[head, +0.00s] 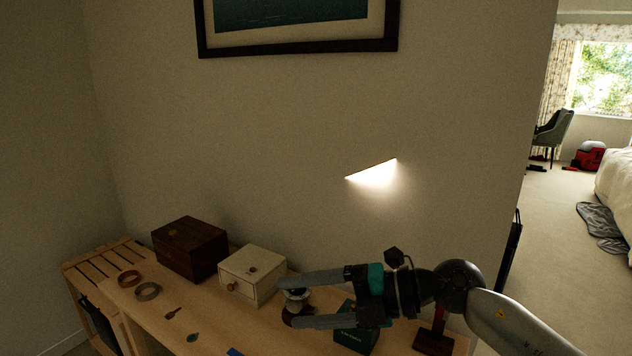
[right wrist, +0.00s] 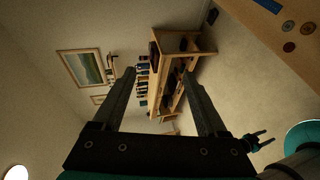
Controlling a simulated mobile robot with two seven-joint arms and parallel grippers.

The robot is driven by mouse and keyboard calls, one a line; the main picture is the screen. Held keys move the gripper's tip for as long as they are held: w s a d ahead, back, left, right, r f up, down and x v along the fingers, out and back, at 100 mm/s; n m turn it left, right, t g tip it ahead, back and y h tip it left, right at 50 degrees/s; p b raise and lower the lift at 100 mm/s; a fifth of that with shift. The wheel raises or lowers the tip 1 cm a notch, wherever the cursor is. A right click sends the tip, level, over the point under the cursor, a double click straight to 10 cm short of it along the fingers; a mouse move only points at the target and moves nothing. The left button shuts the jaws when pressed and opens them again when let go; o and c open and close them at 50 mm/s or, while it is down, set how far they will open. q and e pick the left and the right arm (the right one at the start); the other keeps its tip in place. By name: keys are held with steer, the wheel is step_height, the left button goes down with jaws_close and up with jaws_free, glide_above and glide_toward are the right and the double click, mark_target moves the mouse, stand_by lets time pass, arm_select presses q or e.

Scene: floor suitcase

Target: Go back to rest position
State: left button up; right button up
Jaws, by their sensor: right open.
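My right gripper (head: 287,303) comes in from the right in the head view, above the wooden table (head: 215,335). Its two long grey fingers point left and are spread apart. A small round item with a pale top and dark base (head: 297,298) shows between the fingers from this angle; no grip on it is visible. In the right wrist view both fingers (right wrist: 158,82) are apart with nothing between the tips, and the room shows tilted beyond them. My left gripper does not show in the head view.
On the table are a dark wooden box (head: 190,247), a cream drawer box (head: 252,274), two rings (head: 148,291), small flat pieces and a dark green box (head: 356,342) under my right gripper. A wall with a framed picture (head: 298,48) stands behind. Open floor (head: 560,220) lies right.

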step_height(320, 180, up, 5)
steer(key=a+m+t+y, duration=0.2)
steer(key=m+t+y, duration=0.1)
steer(key=w+d+r+m+t+h, duration=0.25)
steer(key=d+m+t+h, duration=0.35)
steer(key=m+t, duration=0.7)
steer(key=s+d+f+m+g+h, duration=0.3)
steer(key=d+f+m+h, duration=0.95)
steer(key=f, duration=0.35)
steer(key=s+d+f+m+g, duration=0.1)
steer(key=s+f+g, duration=0.55)
steer(key=s, duration=0.55)
steer(key=s+f+m+g, duration=0.2)
steer(key=s+f+g, duration=0.5)
steer(key=s, duration=0.4)
step_height(320, 180, down, 25)
steer(key=s, duration=0.3)
steer(key=s+d+f+g, duration=0.1)
steer(key=s+d+f, duration=0.2)
steer(key=s+f, duration=0.9)
steer(key=shift+s+f+n+y, duration=0.3)
steer(key=shift+s+n+y, duration=0.05)
steer(key=shift+s, duration=0.85)
